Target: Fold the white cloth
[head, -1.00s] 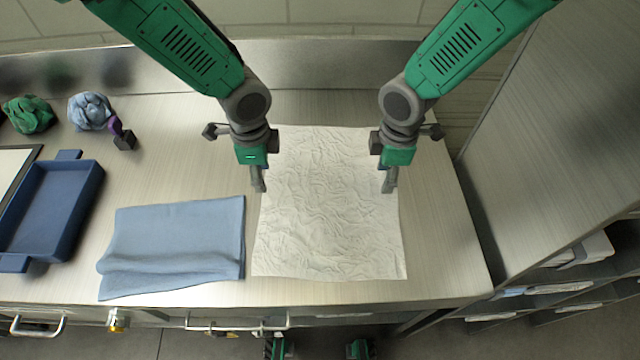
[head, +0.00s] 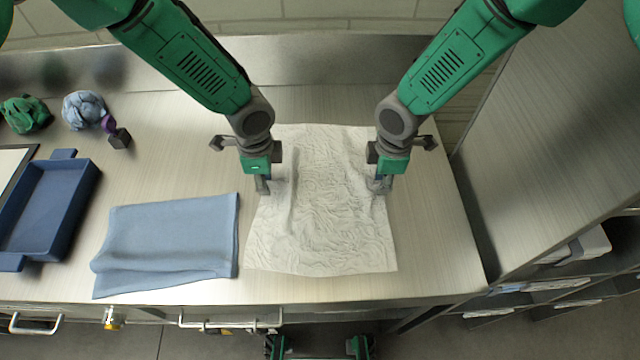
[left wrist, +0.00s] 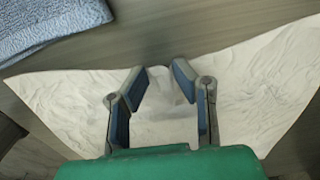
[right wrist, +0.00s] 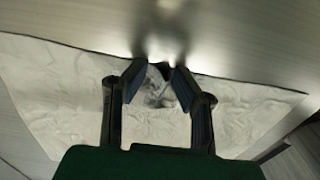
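The white cloth (head: 320,235) lies wrinkled on the metal counter, with a raised ridge near its left side and its right edge drawn in near my right gripper. My left gripper (head: 264,188) is low at the cloth's left edge; in the left wrist view its fingers (left wrist: 163,72) tilt inward with a gap between the tips, over the cloth (left wrist: 255,90). My right gripper (head: 379,187) is low at the right edge; in the right wrist view its fingers (right wrist: 159,71) also show a gap, with rumpled cloth (right wrist: 235,105) below. Contact at the tips is unclear.
A folded blue cloth (head: 170,235) lies left of the white cloth. A blue tray (head: 45,210), a green bundle (head: 24,114) and a light-blue bundle (head: 84,109) stand further left. A metal cabinet (head: 560,150) bounds the right. Bare counter (head: 435,230) lies right of the cloth.

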